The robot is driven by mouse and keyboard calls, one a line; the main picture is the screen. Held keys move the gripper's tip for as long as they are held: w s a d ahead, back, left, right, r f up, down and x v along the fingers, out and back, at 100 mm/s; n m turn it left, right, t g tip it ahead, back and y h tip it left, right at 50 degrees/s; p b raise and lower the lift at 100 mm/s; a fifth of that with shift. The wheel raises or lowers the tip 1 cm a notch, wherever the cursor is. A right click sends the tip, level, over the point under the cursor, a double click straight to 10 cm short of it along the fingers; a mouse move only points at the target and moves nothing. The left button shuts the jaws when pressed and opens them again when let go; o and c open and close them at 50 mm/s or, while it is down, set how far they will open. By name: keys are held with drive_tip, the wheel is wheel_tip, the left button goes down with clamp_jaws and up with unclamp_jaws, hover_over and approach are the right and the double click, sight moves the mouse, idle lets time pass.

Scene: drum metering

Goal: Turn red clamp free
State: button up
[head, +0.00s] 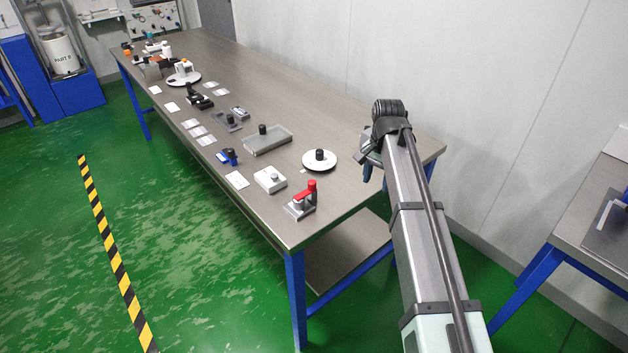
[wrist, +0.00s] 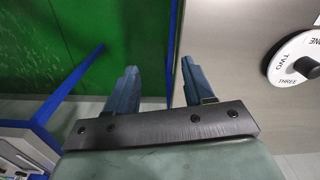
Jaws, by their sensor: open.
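The red clamp (head: 304,199) stands near the front edge of the steel table, at its near end in the head view. It has a grey base and a red handle with an upright red grip. In the wrist view, my gripper (wrist: 154,82) is open, with two blue fingers apart and nothing between them. The wrist view shows the table's edge and green floor beyond the fingers, and the clamp does not show there.
A white dial (head: 319,159) with a black knob sits behind the clamp; it also shows in the wrist view (wrist: 290,62). A white box (head: 270,181) stands left of the clamp. A grey tray (head: 268,140) and several other devices line the steel table (head: 345,125). A wall runs behind.

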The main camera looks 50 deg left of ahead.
wheel_tip(320, 180, up, 11)
hover_over(312, 181)
drive_tip(key=shift+n, duration=0.3)
wheel_tip(312, 181, down, 14)
drive_tip(key=shift+d+r, duration=0.1)
drive_tip(key=shift+c, duration=0.4)
clamp_jaws()
